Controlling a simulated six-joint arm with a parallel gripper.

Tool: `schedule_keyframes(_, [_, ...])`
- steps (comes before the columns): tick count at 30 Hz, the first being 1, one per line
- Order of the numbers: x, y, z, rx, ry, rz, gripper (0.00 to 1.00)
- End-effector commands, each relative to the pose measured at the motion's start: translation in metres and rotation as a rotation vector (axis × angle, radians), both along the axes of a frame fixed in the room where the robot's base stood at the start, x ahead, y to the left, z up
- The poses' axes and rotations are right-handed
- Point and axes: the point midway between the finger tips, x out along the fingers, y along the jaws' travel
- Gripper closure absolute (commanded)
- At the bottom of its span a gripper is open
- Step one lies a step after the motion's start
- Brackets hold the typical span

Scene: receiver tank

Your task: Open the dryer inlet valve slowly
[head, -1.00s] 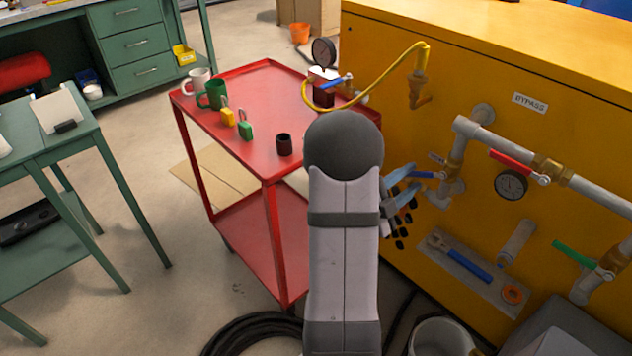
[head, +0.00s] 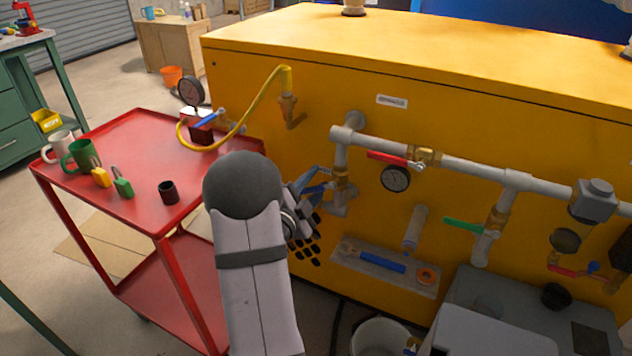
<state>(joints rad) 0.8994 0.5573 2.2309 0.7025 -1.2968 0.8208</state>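My gripper (head: 320,181) is seen from behind, in front of the yellow cabinet (head: 480,86). Its fingers are beside a blue-handled brass valve (head: 342,181) on the left vertical pipe and overlap the blue handle in the picture. I cannot tell whether they touch or grip it. A red-handled valve (head: 425,156) sits on the horizontal pipe, its handle along the pipe. A green-handled valve (head: 494,221) is on a lower branch, its handle pointing left. No label readable here names the dryer inlet.
A pressure gauge (head: 396,178) hangs below the red handle. A tool tray (head: 380,285), white bucket (head: 381,338) and grey unit (head: 500,318) are low in front of the cabinet. A red cart (head: 125,128) with mugs and padlocks stands left of my arm.

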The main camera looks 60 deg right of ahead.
Motion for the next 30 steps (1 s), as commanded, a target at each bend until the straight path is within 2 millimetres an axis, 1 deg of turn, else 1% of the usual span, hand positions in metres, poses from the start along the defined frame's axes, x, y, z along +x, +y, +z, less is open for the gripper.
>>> schedule_keyframes(3, [0.0, -0.003, 0.0, 0.001, 0.001, 0.001, 0.68])
schedule_keyframes(10, [0.0, -0.004, 0.0, 0.001, 0.001, 0.001, 0.68])
schedule_keyframes(11, [0.0, -0.004, 0.0, 0.001, 0.001, 0.001, 0.75])
schedule_keyframes(12, [0.0, -0.004, 0.0, 0.001, 0.001, 0.001, 0.85])
schedule_keyframes(14, [0.0, -0.003, 0.0, 0.001, 0.001, 0.001, 0.99])
schedule_keyframes(20, [0.0, -0.003, -0.001, 0.0, 0.006, 0.0, 1.0])
schedule_keyframes(23, [-0.002, -0.003, -0.004, 0.001, 0.047, -0.001, 1.0])
schedule_keyframes(30, [-0.013, -0.004, -0.017, 0.002, 0.282, -0.001, 1.0])
